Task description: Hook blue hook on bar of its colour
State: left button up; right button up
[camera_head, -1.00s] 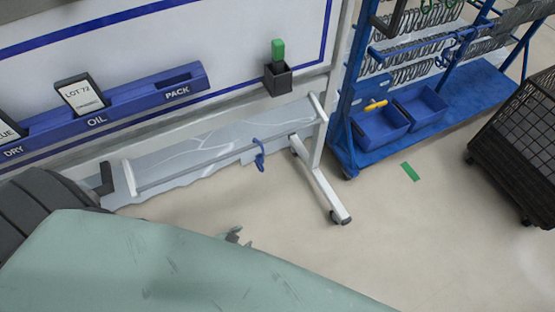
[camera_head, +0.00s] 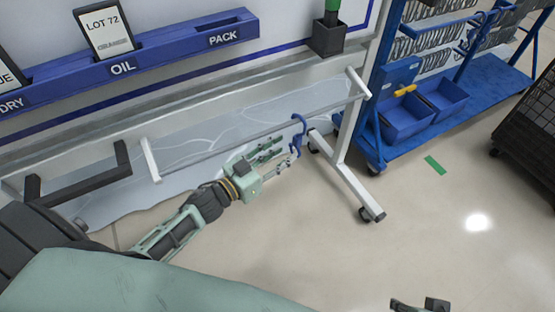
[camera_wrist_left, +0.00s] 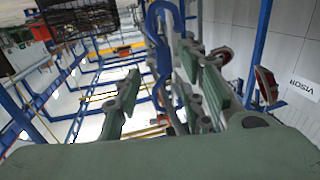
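The blue hook (camera_head: 298,135) hangs from the thin grey bar (camera_head: 240,133) of the white stand, near its right end. My left gripper (camera_head: 281,153) is beside the hook with its fingers pointing at it. In the left wrist view the fingers (camera_wrist_left: 163,92) are apart, and the blue hook (camera_wrist_left: 160,48) shows in the gap between them; I cannot tell whether they touch it. A blue rack (camera_head: 375,120) with blue bars (camera_head: 440,26) stands at the right. A dark gripper tip, apparently my right one (camera_head: 420,305), shows at the bottom edge; its opening is unclear.
Blue bins (camera_head: 405,124) sit on the rack's base, one with a yellow item (camera_head: 405,90). A black mesh cart (camera_head: 530,125) stands at far right. A whiteboard with a blue label ledge (camera_head: 165,52) is behind the stand. The floor (camera_head: 440,215) in front is clear.

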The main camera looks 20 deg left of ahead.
aim_at(296, 144)
pick_arm(q)
jog(key=x, duration=0.4)
jog(key=shift+w+d+b, duration=0.1)
jog(key=shift+w+b, duration=0.05)
jog(key=shift+b, duration=0.2)
jog(key=shift+x, duration=0.85)
jog(key=shift+w+d+f, duration=0.1)
jog(key=shift+w+d, duration=0.05)
jog(key=shift+w, duration=0.25)
pick_arm(e)
jog(key=w, duration=0.1)
jog(key=w+t, duration=0.1)
jog(key=shift+w+a+f, duration=0.15)
jog(key=shift+w+a, duration=0.2)
pick_arm(q)
grip_shut()
jog(key=shift+o, duration=0.2)
grip_release()
jog(key=shift+s, duration=0.1)
